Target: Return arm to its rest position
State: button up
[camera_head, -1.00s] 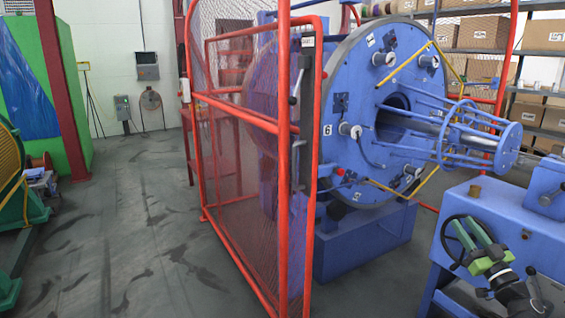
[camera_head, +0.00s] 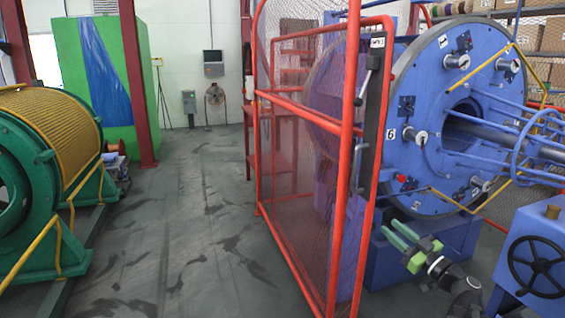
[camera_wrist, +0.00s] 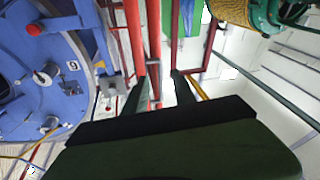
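My gripper (camera_head: 388,228) is at the lower right of the head view, with green fingers pointing up and left. It is in front of the blue base of the strander, left of the black handwheel (camera_head: 537,265), and touches neither as far as I can see. In the wrist view my gripper (camera_wrist: 160,74) shows two dark fingers spread apart with nothing between them. The strander's large blue disc (camera_head: 440,120) stands behind the red mesh guard (camera_head: 300,190); the disc also shows in the wrist view (camera_wrist: 35,85), turned upside down.
A green cable drum with yellow rope (camera_head: 55,130) stands on the left. A green block with blue sheeting (camera_head: 95,75) is behind it. The grey floor (camera_head: 180,250) between drum and guard is clear. Boxes on shelves (camera_head: 480,27) fill the back right.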

jog(key=a+f+n+g+y, duration=0.1)
jog(key=a+f+g, duration=0.35)
jog(key=a, duration=0.55)
jog(key=a+f+n+g, duration=0.25)
jog(key=a+f, duration=0.25)
jog(key=a, duration=0.4)
jog(key=a+f+n+g+y, duration=0.1)
jog(key=a+f+g, duration=0.35)
jog(key=a, duration=0.55)
jog(key=s+a+f+m+g+h, duration=0.2)
jog(key=s+a+f+g+h, duration=0.25)
jog(key=f, duration=0.45)
jog(key=s+d+f+m+g+h, duration=0.1)
jog(key=s+d+f+m+h, duration=0.25)
jog(key=d, duration=0.25)
jog(key=s+d+f+m+g+h, duration=0.1)
jog(key=s+d+f+m+h, duration=0.1)
jog(key=s+d+m+h, duration=0.25)
notch_tip(320, 180, up, 31)
jog(key=d+m+y+p, duration=0.1)
jog(key=m+p, duration=0.1)
jog(key=p, duration=2.8)
jog(key=shift+d+f+p, duration=0.15)
jog(key=shift+f+p, duration=0.05)
jog(key=shift+p, duration=0.15)
